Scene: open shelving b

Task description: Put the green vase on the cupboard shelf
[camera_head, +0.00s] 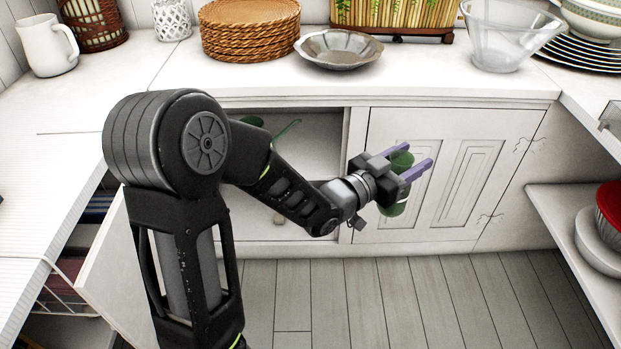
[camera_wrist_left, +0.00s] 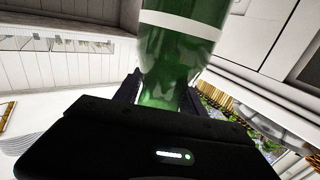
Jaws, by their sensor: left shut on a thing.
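My left gripper (camera_head: 414,168) is shut on the green vase (camera_head: 396,208) and holds it in the air in front of the closed right cupboard door. Parts of the vase are hidden by the fingers in the head view. In the left wrist view the vase (camera_wrist_left: 182,50) is green glass with a white band and sits between the fingers. The cupboard (camera_head: 352,171) stands under the counter. Its left side is open, and a shelf inside is partly hidden by my arm. A green object (camera_head: 252,121) shows inside the opening. My right gripper is out of view.
The open left door (camera_head: 118,275) swings out toward me. The counter above holds a metal bowl (camera_head: 338,50), wicker plates (camera_head: 249,30), a glass bowl (camera_head: 500,35) and a white pitcher (camera_head: 47,45). A side shelf (camera_head: 565,225) juts out at right. The floor in front is clear.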

